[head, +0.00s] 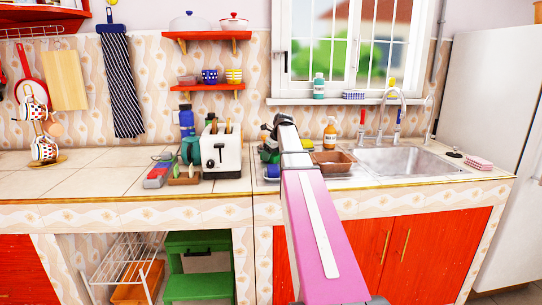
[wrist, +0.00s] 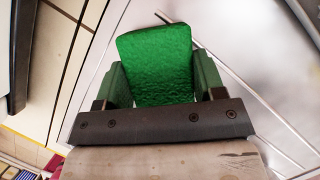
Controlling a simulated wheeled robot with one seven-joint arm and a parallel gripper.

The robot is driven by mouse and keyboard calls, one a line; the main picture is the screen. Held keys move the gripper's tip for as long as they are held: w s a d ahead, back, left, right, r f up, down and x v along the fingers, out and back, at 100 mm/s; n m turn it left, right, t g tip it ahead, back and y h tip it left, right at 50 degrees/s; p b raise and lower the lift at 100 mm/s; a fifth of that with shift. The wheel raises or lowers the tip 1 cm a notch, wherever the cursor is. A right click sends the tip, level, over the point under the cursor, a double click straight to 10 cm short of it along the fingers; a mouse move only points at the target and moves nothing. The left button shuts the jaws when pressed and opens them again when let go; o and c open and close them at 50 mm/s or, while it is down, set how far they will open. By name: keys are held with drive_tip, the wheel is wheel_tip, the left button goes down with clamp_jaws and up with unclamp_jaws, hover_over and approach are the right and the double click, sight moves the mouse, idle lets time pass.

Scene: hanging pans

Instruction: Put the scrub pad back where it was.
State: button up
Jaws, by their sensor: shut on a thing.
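The scrub pad (wrist: 155,65) is a bright green, rough-faced block in the wrist view. My gripper (wrist: 160,82) is shut on it, with one dark green finger at each side. Below the pad is a smooth grey metal surface; I cannot tell whether the pad touches it. In the head view my gripper (head: 269,150) is over the counter, between the toaster and the sink. My pink and white arm hides much of that spot, and the pad is hard to make out there.
A white toaster (head: 221,151) stands left of my gripper. A brown tray (head: 329,158) and an orange bottle (head: 330,132) are close on its right, before the steel sink (head: 400,160). A pink checked pad (head: 478,163) lies at far right. The left counter is partly clear.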

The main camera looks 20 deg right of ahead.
drive_tip(key=o, duration=0.8)
drive_tip(key=shift+f, duration=0.15)
drive_tip(key=shift+o, duration=0.2)
drive_tip(key=v, duration=1.2)
